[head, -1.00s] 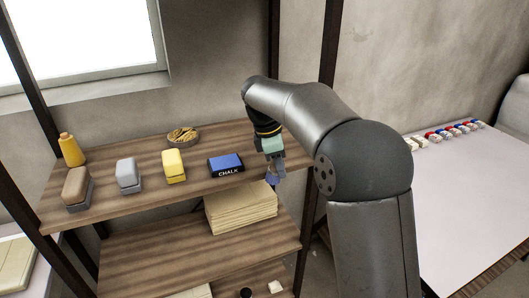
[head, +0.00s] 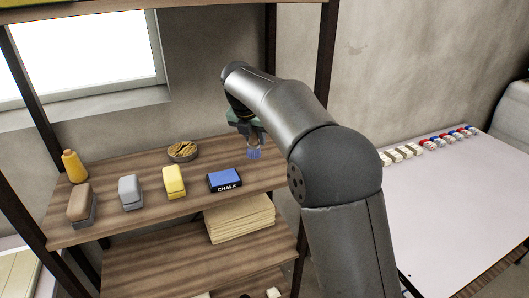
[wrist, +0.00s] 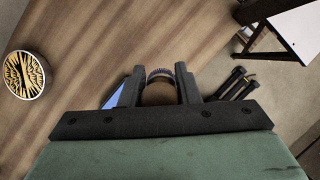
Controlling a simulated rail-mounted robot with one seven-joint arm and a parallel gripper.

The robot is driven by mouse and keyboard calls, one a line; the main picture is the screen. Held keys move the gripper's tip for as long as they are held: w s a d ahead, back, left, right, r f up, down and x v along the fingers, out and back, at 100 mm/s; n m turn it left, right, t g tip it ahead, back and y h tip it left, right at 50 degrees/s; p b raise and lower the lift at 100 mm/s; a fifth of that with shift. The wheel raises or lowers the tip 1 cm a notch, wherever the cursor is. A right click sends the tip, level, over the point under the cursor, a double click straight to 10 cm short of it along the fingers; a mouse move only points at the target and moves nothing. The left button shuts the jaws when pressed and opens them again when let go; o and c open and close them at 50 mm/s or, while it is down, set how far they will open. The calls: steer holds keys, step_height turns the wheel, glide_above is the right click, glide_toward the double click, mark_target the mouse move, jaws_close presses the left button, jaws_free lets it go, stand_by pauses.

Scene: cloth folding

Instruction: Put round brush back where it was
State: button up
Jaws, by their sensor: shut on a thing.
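My gripper (head: 254,145) is above the right end of the upper wooden shelf (head: 140,212), behind and right of the blue chalk box (head: 224,180). It is shut on the round brush (head: 254,155), which shows as a small bluish piece below the fingers in the head view. In the wrist view the brush (wrist: 160,92) is brown and round, with a purplish bristly edge, between the two fingers (wrist: 161,80). The gripper hides part of it. I cannot tell whether the brush touches the shelf.
A round bowl of yellow sticks (head: 183,151), a yellow block (head: 174,181), a grey block (head: 131,192), a brown block (head: 82,206) and a yellow bottle (head: 73,166) stand on the shelf. Dark cylinders (wrist: 238,85) lie right of the fingers. A dark post (head: 322,120) rises at right.

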steer(key=x, duration=0.2)
steer(key=d+x, duration=0.1)
steer(key=x, duration=0.2)
steer(key=p+x, duration=0.1)
steer(key=x, duration=0.2)
steer(key=shift+d, duration=0.35)
steer(key=shift+f, duration=0.45)
steer(key=shift+f, duration=0.1)
steer(key=o, duration=1.1)
steer(key=shift+c, duration=0.2)
